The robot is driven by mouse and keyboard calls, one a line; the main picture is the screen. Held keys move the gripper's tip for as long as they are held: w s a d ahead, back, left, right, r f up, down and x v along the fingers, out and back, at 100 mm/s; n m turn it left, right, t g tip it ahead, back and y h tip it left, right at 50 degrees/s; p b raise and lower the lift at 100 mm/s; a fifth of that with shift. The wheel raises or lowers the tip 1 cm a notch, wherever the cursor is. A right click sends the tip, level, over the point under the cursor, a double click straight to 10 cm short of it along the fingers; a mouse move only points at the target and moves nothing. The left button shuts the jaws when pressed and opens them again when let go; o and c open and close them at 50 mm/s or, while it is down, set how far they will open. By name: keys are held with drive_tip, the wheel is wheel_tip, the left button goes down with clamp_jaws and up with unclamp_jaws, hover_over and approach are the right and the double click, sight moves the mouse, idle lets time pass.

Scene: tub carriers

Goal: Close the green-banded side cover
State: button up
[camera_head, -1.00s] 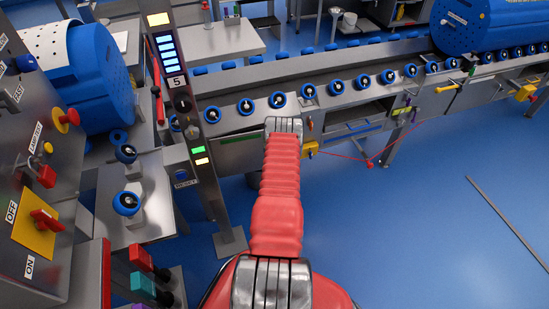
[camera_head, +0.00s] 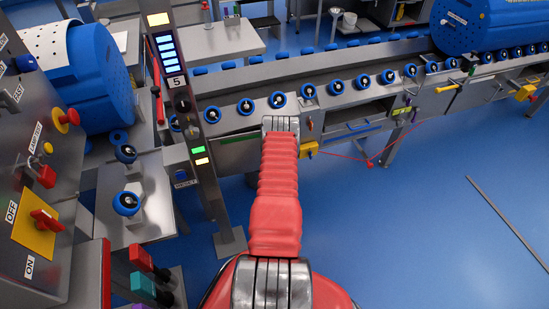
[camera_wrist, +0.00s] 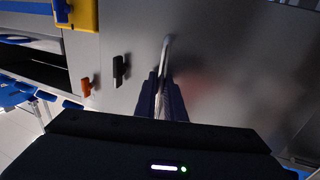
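In the head view the side cover (camera_head: 240,155) is a grey panel under the conveyor, left of my red arm, with a thin dark green band (camera_head: 238,138) along its upper edge. My arm hides its right end. My gripper is hidden behind the arm there. In the wrist view my gripper (camera_wrist: 162,82) has its two dark fingers close together in front of a grey metal surface (camera_wrist: 225,60). A thin light bar (camera_wrist: 166,45) shows at and between the fingertips. I cannot tell whether they grip it, nor whether the cover is fully shut.
A yellow box (camera_head: 308,149) with a red cord is right of my arm. A black handle (camera_wrist: 120,70) and an orange handle (camera_wrist: 86,87) stick out left of my fingers. A signal post (camera_head: 190,120) stands left of the cover. Blue floor (camera_head: 430,220) at the right is mostly clear.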

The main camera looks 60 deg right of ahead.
clamp_jaws()
drive_tip(key=shift+x, duration=1.3)
drive_tip(key=shift+o, duration=1.7)
unclamp_jaws()
drive_tip(key=shift+w+r, duration=0.1)
drive_tip(key=shift+w, duration=0.05)
drive_tip(key=shift+a, duration=0.1)
drive_tip(key=v, duration=1.4)
